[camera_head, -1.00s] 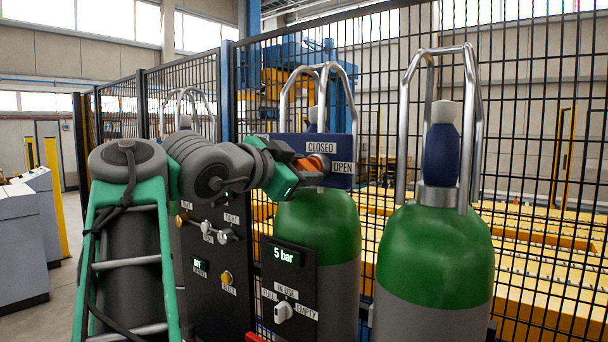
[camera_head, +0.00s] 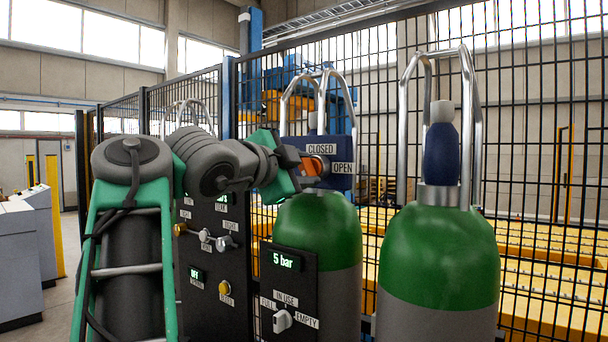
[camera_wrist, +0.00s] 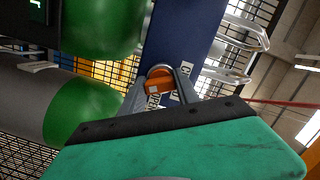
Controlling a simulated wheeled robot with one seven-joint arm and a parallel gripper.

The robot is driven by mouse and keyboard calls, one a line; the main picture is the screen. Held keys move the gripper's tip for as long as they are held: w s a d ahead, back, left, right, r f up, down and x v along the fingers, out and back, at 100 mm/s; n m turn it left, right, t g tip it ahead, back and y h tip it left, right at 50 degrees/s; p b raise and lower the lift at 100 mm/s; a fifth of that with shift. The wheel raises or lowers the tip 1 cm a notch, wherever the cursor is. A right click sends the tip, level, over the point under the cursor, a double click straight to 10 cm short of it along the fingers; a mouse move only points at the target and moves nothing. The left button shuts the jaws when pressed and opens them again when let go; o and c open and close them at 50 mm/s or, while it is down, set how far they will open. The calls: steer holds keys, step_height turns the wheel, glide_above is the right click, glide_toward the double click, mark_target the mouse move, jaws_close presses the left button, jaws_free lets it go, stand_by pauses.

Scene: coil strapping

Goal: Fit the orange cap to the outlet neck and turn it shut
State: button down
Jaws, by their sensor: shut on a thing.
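The orange cap (camera_head: 311,166) is at the blue valve block (camera_head: 342,182) on top of the middle green cylinder (camera_head: 318,230). The block carries CLOSED and OPEN labels. My gripper (camera_head: 307,165) is shut on the cap, in front of the block's face. In the wrist view the cap (camera_wrist: 159,85) sits between my two grey fingers (camera_wrist: 159,88), against the blue block (camera_wrist: 180,45). The outlet neck is hidden behind the cap and fingers, so I cannot tell how far the cap is seated.
A second green cylinder (camera_head: 440,260) with a metal guard stands at the right. Black control panels (camera_head: 289,300) with knobs and a 5 bar display stand in front of the middle cylinder. A mesh fence (camera_head: 540,150) runs behind, with yellow racks beyond it.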

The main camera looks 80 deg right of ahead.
steer(key=shift+f+m+b, duration=0.15)
steer(key=shift+m+b, duration=0.85)
steer(key=shift+b, duration=0.05)
steer(key=c, duration=0.5)
jaws_free()
steer(key=v, duration=0.6)
steer(key=shift+w, duration=0.4)
steer(key=shift+d+f, duration=0.1)
steer(key=shift+d, duration=0.05)
